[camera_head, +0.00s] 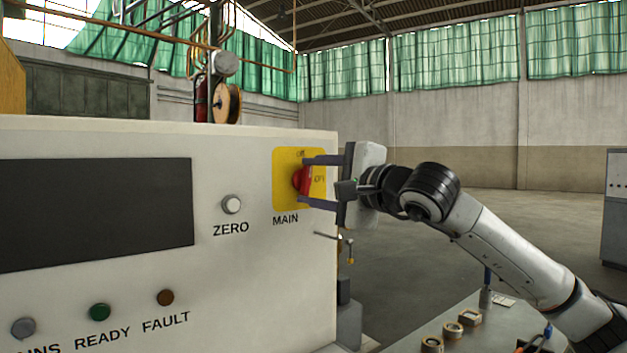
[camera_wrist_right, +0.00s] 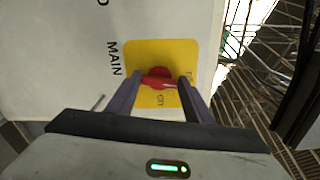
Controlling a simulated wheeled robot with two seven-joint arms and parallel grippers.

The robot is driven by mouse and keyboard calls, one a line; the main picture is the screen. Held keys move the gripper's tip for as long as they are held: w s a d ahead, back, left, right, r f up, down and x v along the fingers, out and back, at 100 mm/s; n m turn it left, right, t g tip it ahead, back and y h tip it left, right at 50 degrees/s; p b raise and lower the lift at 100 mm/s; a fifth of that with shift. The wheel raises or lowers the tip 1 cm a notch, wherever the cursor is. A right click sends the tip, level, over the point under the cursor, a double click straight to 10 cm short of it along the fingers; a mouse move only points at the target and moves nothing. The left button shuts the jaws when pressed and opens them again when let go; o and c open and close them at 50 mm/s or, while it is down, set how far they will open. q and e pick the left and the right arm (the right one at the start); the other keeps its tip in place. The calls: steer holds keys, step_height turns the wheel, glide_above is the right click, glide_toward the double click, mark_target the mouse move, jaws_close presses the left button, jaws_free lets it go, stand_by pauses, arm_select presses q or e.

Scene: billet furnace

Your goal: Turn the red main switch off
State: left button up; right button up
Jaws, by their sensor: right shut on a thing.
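The red main switch (camera_head: 301,180) sits on a yellow plate (camera_head: 284,160) above the word MAIN on the white panel. Small lettering at the plate's top and right side is hard to read. My right gripper (camera_head: 304,180) reaches in from the right, one finger above and one below the red handle, shut on it. In the right wrist view the red handle (camera_wrist_right: 158,77) lies between the two fingers (camera_wrist_right: 160,92), against the yellow plate (camera_wrist_right: 146,50). The fingers partly cover the handle's ends. My left gripper is not in view.
The panel also has a dark screen (camera_head: 95,212), a white ZERO button (camera_head: 232,204), a green READY lamp (camera_head: 99,312) and a brown FAULT lamp (camera_head: 165,297). A bench (camera_head: 490,335) with several metal parts stands below my right arm. Open floor lies behind.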

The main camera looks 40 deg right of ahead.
steer(key=shift+n, duration=0.9)
steer(key=shift+f, duration=0.1)
steer(key=o, duration=1)
steer(key=shift+o, duration=0.2)
steer(key=s+b, duration=0.3)
steer(key=s, duration=0.1)
steer(key=shift+a+f, duration=0.15)
steer(key=shift+f, duration=0.15)
steer(key=b, duration=0.5)
glide_toward(308, 184)
steer(key=s, duration=0.2)
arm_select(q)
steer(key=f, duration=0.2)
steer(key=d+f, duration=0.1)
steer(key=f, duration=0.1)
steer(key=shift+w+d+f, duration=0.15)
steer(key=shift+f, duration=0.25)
arm_select(e)
steer(key=shift+s+a+r, duration=0.15)
steer(key=shift+a+r, duration=0.2)
